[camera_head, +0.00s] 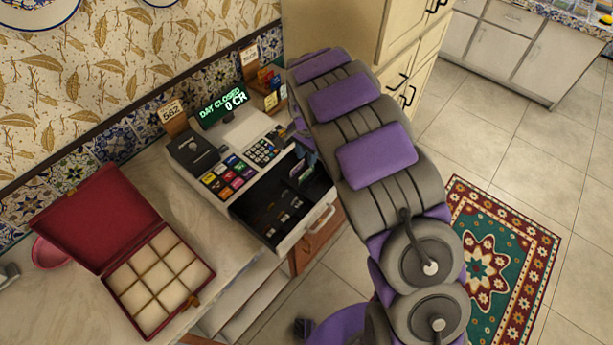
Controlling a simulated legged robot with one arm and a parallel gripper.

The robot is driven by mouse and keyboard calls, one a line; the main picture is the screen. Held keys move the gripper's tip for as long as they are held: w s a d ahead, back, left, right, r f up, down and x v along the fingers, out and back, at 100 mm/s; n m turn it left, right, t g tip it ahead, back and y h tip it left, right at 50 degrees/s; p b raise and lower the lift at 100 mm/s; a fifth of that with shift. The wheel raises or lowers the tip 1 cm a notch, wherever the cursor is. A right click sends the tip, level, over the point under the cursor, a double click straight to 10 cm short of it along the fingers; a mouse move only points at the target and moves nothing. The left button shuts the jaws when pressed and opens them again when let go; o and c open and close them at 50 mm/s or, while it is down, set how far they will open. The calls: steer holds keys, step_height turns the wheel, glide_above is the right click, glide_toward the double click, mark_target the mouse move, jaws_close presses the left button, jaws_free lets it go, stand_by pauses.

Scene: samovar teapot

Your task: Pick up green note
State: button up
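A cash register (221,157) stands on the counter with its drawer (318,217) pulled open. The dark drawer has several compartments with small items in them. A few small pale and greenish slips (299,171) show at the drawer's far right end, close to my arm. They are too small to tell for certain which is the green note. My gripper (304,150) is at that end of the drawer, mostly hidden by my own purple and grey arm. I cannot see its fingertips clearly, nor whether it touches or holds anything.
An open red box (104,216) with empty pale compartments sits on the counter left of the register. A green display (222,103) reads "DAY CLOSED 0 CR". A card holder (271,91) stands behind the register. Cream cabinets (416,40) rise behind my arm; a patterned rug (500,260) lies on the floor.

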mark_target(307, 175)
step_height(307, 175, down, 7)
steer(key=shift+s+r+b, duration=0.1)
steer(key=shift+b, duration=0.55)
jaws_close()
